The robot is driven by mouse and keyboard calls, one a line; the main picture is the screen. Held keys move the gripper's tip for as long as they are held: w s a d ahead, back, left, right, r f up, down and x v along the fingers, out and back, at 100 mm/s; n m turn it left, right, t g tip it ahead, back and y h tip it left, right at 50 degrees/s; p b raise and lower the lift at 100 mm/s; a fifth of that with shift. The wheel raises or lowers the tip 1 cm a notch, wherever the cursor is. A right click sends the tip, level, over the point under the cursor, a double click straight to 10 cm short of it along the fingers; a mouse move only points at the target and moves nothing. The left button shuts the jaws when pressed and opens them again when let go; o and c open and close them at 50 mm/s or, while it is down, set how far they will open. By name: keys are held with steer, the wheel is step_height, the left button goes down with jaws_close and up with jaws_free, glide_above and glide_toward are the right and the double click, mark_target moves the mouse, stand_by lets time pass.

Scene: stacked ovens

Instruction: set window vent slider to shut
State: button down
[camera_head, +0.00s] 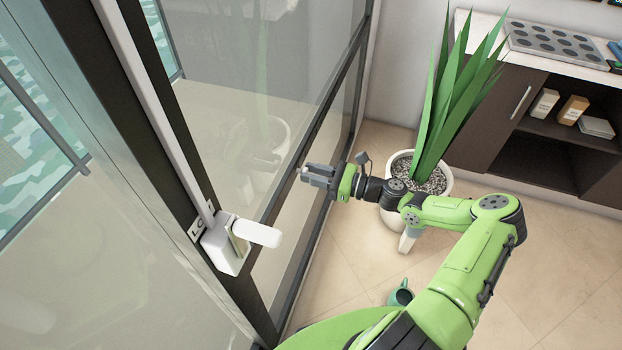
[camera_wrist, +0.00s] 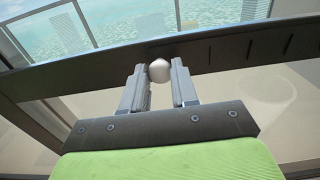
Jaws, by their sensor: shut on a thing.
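The window vent slider's small round pale knob (camera_wrist: 159,70) sits between my fingertips in the wrist view, in front of a dark horizontal window rail (camera_wrist: 225,52). My gripper (camera_wrist: 160,82) is shut on the knob. In the head view my gripper (camera_head: 306,173) reaches left to the dark rail (camera_head: 300,155) of the glass window. The knob is too small to make out clearly there. Several narrow dark slots show in the rail to the right of the knob in the wrist view.
A white lever handle (camera_head: 262,233) sticks out from the window frame at left. A potted plant (camera_head: 402,215) stands close behind my wrist, with a small teal watering can (camera_head: 400,294) on the floor. A dark cabinet (camera_head: 545,150) stands at the back right.

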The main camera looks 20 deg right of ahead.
steer(key=shift+w+d+r, duration=0.1)
steer(key=shift+w+d, duration=0.05)
steer(key=c, duration=0.9)
jaws_free()
steer(key=shift+w, duration=0.1)
steer(key=p+v, duration=0.1)
steer(key=v, duration=1.5)
